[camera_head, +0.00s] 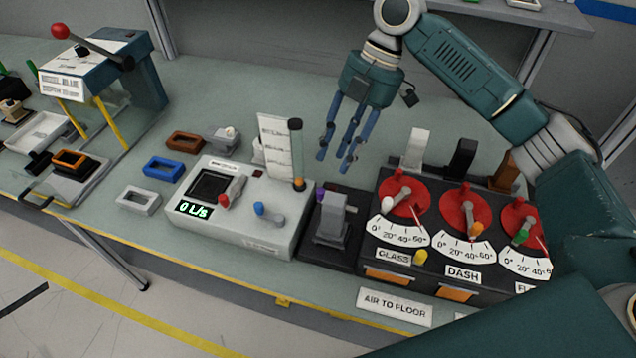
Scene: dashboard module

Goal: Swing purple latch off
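A small purple part (320,193), likely the purple latch, shows at the upper left of a grey upright block (331,218). The block stands on a dark base (345,252) between the white flow unit and the dial panel. Most of the purple part is hidden or too small to make out. My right gripper (337,161) hangs above and behind the block, fingers pointing down, spread apart and empty. It appears clear of the latch. My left gripper is not in view.
The white unit (283,241) reads 0 L/s and carries a red and a blue lever; a tall label and post rise behind it. The panel (440,252) with red dials stands to the right. Loose frames lie left. Free bench (225,95) lies behind.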

